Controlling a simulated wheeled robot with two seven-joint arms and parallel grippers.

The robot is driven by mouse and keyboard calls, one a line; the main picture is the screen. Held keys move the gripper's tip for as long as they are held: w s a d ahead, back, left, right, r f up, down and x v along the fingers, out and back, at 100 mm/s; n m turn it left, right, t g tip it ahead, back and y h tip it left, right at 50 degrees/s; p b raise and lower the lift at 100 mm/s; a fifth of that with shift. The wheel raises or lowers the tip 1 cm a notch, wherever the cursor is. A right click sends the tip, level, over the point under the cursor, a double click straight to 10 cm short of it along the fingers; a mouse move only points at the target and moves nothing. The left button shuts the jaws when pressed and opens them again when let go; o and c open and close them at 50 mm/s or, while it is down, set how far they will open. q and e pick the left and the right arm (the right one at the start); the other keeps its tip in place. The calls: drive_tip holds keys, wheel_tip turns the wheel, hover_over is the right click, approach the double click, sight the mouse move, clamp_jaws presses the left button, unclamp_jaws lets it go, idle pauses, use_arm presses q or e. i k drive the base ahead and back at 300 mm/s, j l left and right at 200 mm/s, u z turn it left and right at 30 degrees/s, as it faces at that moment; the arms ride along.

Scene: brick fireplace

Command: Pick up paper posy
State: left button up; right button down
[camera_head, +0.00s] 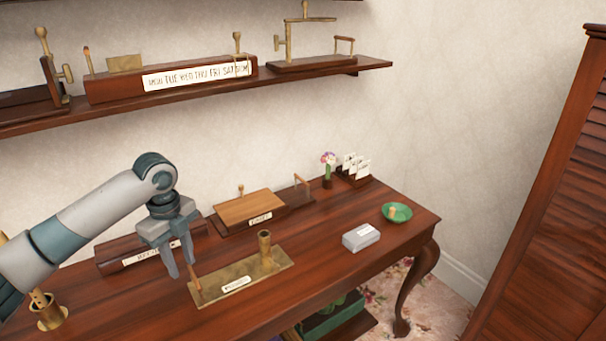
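The paper posy (328,159), a small bunch of pink and white flowers on a green stem, stands upright in a small dark holder at the back of the wooden table. My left gripper (182,269) points down over the left part of the table, well to the left of the posy. Its two fingers are apart, with nothing seen between them. My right gripper is not in view.
A card rack (355,168) stands just right of the posy. A green bowl (397,212) and a grey box (361,237) sit in front of it. A brass plate (240,280) with a post lies near my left gripper. A wooden box (249,208) stands behind; a shelf (330,72) hangs above.

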sight(328, 157)
drive_tip(key=i+l+z, duration=0.1)
drive_tip(key=i+l, duration=0.2)
drive_tip(key=i, duration=0.15)
drive_tip(key=i+l+z, duration=0.1)
drive_tip(key=i+l, duration=0.15)
drive_tip(key=i, duration=0.2)
drive_tip(key=i+l+z, duration=0.1)
drive_tip(key=i, duration=0.4)
drive_tip(key=i+l+z, duration=0.1)
drive_tip(key=i+l, duration=0.2)
drive_tip(key=i, duration=0.15)
drive_tip(key=i+j, duration=0.2)
